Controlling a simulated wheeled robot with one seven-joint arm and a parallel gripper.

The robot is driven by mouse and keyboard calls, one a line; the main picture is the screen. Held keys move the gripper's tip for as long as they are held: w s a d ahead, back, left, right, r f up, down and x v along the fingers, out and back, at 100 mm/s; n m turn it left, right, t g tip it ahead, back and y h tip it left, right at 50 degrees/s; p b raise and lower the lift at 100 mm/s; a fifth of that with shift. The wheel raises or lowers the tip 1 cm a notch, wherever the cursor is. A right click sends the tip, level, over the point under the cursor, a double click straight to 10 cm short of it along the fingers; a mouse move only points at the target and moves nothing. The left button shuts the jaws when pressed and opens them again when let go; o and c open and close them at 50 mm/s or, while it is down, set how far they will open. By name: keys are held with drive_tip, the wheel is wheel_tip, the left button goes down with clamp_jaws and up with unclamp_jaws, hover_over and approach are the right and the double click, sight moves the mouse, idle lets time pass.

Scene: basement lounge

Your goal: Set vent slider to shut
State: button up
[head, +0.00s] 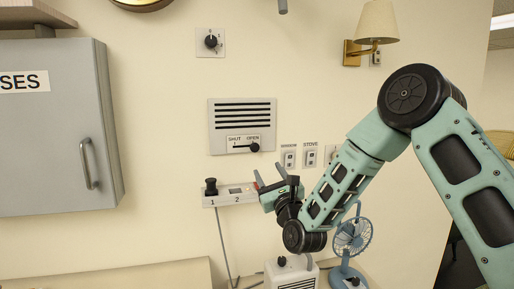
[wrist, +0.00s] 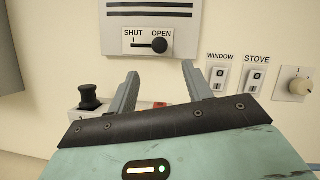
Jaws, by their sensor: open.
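The vent (head: 242,126) is a grey wall panel with dark slots. Below the slots is a white plate (wrist: 138,40) marked SHUT at left and OPEN at right. The black slider knob (head: 254,147) sits at the OPEN end of its track; it also shows in the wrist view (wrist: 159,45). My gripper (head: 268,184) is below the vent, with its fingers pointing toward the wall. In the wrist view its two fingers (wrist: 160,80) are spread apart with nothing between them, below the knob and not touching it.
A power strip (head: 221,199) with a black plug (head: 211,187) is on the wall by my gripper. Window and stove switches (head: 289,159) are right of the vent. A grey cabinet (head: 55,140) hangs at left. A blue fan (head: 352,238) stands below my arm.

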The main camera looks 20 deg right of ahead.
sight(255, 149)
drive_tip(key=p+x, duration=0.3)
drive_tip(key=x, duration=0.7)
drive_tip(key=shift+w+r+p, duration=0.1)
drive_tip(key=shift+w+p, duration=0.15)
drive_tip(key=shift+p, duration=0.1)
